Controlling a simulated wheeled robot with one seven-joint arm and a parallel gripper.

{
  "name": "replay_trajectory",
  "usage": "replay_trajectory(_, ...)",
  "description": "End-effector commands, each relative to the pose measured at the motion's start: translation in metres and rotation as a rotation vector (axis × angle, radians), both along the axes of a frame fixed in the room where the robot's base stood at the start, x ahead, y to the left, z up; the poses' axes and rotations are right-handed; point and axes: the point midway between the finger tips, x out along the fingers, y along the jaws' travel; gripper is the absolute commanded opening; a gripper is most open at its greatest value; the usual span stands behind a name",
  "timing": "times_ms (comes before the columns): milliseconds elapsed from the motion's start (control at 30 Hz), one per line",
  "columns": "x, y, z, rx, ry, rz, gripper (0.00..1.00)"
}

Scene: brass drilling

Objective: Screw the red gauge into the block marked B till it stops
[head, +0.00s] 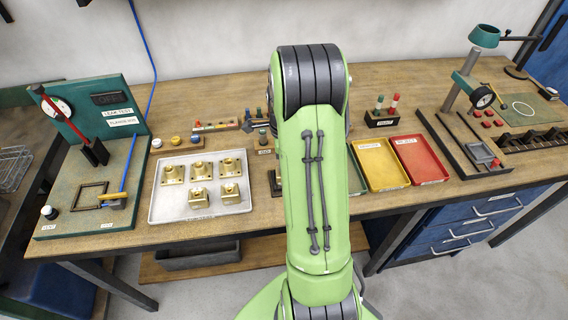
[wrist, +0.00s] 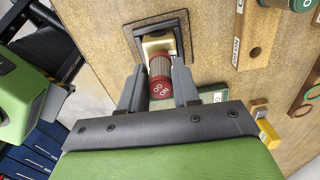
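In the wrist view the red gauge (wrist: 160,82) has a round red cap with pale lettering and a grey knurled body. The two dark fingers of my gripper (wrist: 160,68) stand on either side of it and appear closed on its body. Its far end is at a brass block (wrist: 157,44) that sits in a dark square holder on the bench. How deep the gauge is in the block cannot be told. No letter B is readable on the block. In the head view my arm hides the gripper, the gauge and this block.
Several brass blocks stand in a white tray (head: 156,212) on the bench left of my arm. A yellow tray (head: 395,183) and a red tray (head: 436,176) lie to the right. A small gauge rack (head: 381,121) stands behind them. A green test stand (head: 120,122) is far left.

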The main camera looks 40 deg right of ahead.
Motion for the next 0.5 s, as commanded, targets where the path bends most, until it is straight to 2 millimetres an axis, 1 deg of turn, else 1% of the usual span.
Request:
replay_trajectory(33, -0.0002, 0.0, -0.0003, 0.001, 0.001, 0.0, 0.38)
replay_trajectory(67, -0.0002, 0.0, -0.0003, 0.001, 0.001, 0.001, 0.42)
replay_trajectory(100, -0.0001, 0.0001, -0.0002, 0.001, 0.001, 0.001, 0.43)
replay_trajectory(333, 0.0001, 0.0001, 0.0, 0.0, 0.0, 0.016, 0.43)
replay_trajectory(367, 0.0001, 0.0002, 0.0, 0.0, 0.0, 0.04, 0.43)
replay_trajectory(467, 0.0001, 0.0, 0.0, -0.001, 0.001, 0.228, 0.43)
replay_trajectory(500, 0.0, -0.0004, 0.0, -0.001, 0.001, 0.316, 0.43)
